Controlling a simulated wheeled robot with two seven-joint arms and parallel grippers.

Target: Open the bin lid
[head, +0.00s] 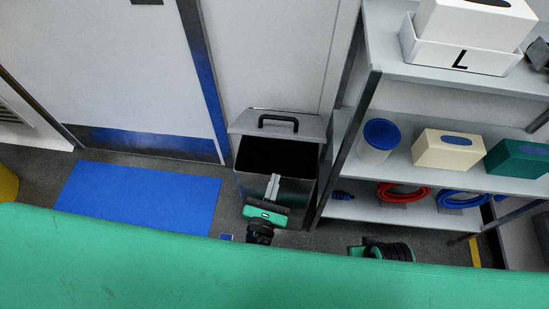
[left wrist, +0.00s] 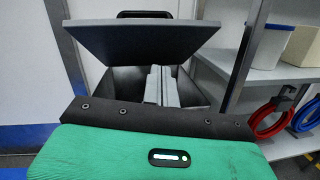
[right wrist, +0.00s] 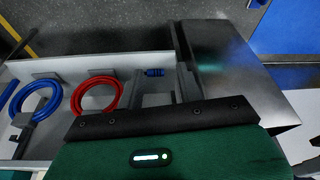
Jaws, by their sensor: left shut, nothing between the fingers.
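The bin (head: 250,187) is a dark metal box beside the shelf. Its grey lid (head: 245,122) stands raised at the back, with a black handle (head: 279,120) on it, and the dark opening shows. The lid also shows tilted up in the left wrist view (left wrist: 140,40). My left gripper (head: 274,180) is shut and empty over the front of the opening, below and apart from the lid. In the right wrist view my right gripper (right wrist: 163,84) has its fingers apart with nothing held, near the bin's side wall (right wrist: 235,75).
A shelf (head: 345,208) stands close on the bin's right, holding a tub (head: 379,142), boxes, a red hose (head: 400,194) and a blue hose (head: 460,201). A door and blue mat (head: 140,198) are at left. A green surface (head: 200,270) crosses the front.

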